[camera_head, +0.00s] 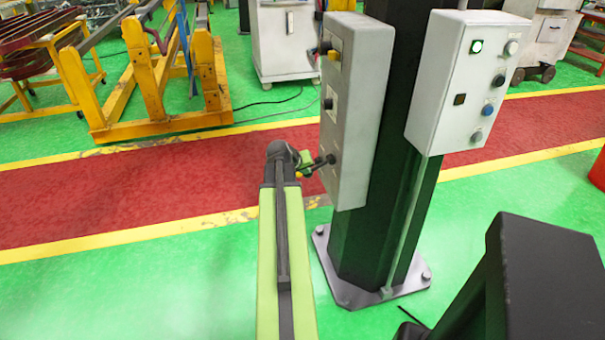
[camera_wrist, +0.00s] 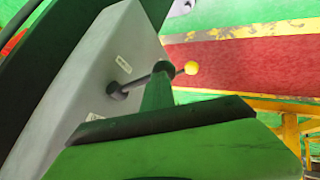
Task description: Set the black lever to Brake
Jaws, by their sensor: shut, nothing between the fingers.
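The black lever (camera_wrist: 134,83) sticks out from the face of a grey control box (camera_wrist: 75,85) in the wrist view and has a yellow ball at its end. In the head view the lever (camera_head: 322,163) is low on the left control box (camera_head: 357,110), partly hidden by my gripper (camera_head: 305,160). In the wrist view my gripper (camera_wrist: 162,67) is shut and empty. Its dark tip overlaps the lever's rod between the box and the ball; I cannot tell if they touch. Small labels lie above and below the lever's base; their text is unreadable.
The box is mounted on a black column (camera_head: 380,220) with a bolted foot plate. A second control box (camera_head: 465,80) with buttons is on its right.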

